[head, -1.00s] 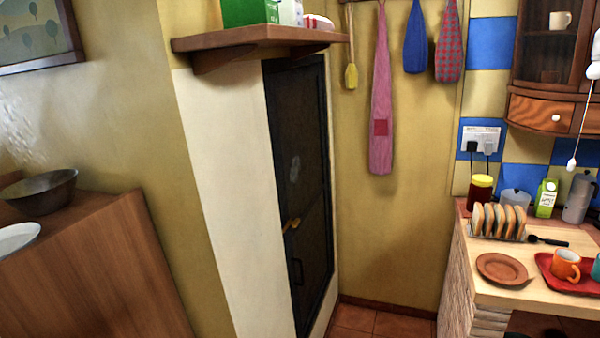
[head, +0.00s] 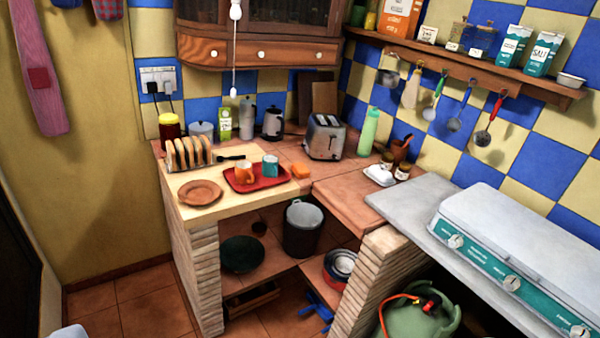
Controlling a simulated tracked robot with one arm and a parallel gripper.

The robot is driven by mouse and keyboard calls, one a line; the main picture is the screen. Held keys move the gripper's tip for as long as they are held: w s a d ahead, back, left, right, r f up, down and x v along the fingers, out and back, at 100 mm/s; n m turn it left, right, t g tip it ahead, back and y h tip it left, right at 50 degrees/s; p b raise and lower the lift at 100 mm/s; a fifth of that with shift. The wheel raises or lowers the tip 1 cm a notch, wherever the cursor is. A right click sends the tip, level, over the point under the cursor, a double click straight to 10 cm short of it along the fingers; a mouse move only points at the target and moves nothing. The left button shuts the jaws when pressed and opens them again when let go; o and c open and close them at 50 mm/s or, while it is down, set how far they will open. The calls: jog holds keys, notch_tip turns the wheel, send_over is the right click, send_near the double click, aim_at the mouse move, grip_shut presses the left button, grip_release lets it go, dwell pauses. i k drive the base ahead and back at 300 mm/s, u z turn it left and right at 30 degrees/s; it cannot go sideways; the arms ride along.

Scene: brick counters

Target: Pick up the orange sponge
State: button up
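A small orange sponge (head: 300,171) lies on the corner counter (head: 320,186), just right of the red tray (head: 262,186). The tray holds an orange mug (head: 244,173) and a teal mug (head: 270,166). The sponge looks clear of the tray, with nothing on top of it. My gripper does not show in the head view.
A toast rack (head: 188,153) and a brown plate (head: 200,192) stand left of the tray. A toaster (head: 325,137) stands behind the sponge, right of it. A white butter dish (head: 380,175) lies further right. Tiled floor (head: 125,300) is free at the lower left.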

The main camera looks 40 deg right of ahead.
aim_at(301, 171)
jog(key=z, duration=0.5)
jog(key=i, duration=1.6)
jog(key=z, duration=0.75)
jog(key=i, duration=1.25)
jog(key=u, duration=0.05)
